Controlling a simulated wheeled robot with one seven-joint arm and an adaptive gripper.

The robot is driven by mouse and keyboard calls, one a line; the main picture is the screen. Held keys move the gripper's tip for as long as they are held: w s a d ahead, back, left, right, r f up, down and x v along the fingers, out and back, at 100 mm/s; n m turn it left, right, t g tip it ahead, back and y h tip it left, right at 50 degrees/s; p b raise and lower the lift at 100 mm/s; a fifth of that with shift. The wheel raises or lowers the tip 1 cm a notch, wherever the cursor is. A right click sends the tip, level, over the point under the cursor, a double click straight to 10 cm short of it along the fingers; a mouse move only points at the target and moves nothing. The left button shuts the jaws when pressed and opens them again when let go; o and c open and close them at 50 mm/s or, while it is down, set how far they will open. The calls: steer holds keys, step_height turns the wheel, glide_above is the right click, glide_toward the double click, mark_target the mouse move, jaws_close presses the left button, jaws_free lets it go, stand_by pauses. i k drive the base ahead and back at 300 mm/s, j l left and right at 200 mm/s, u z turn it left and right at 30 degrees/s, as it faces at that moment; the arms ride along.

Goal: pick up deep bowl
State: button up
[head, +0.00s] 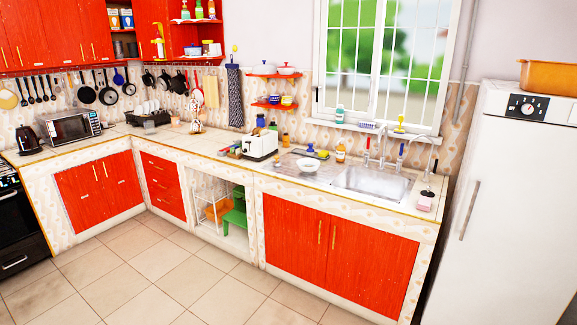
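A white bowl (308,165) stands on the counter just left of the sink; it is the likeliest deep bowl, though its depth is hard to judge from here. Smaller bowls or cups, one blue (274,100) and one yellow (287,100), sit on the lower red wall shelf (272,107). My gripper is not in this view, and nothing of my arm shows.
A white toaster (260,145) is left of the bowl, with the sink (372,182) and taps to its right. A blue-and-yellow item (311,151) and an orange bottle (340,153) stand behind it. The tiled floor (165,270) is clear; a fridge (510,200) stands right.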

mark_target(305, 165)
steer(key=i+u, duration=0.1)
steer(key=i, duration=0.65)
steer(key=i+l, duration=0.15)
steer(key=i, duration=0.6)
steer(key=i+l+u, duration=0.15)
steer(key=i, duration=0.55)
steer(key=i+l+u, duration=0.15)
steer(key=i+u, duration=0.2)
steer(key=i, duration=0.15)
steer(key=i+l+u, duration=0.35)
steer(key=i, duration=0.15)
steer(key=i+l+u, duration=0.4)
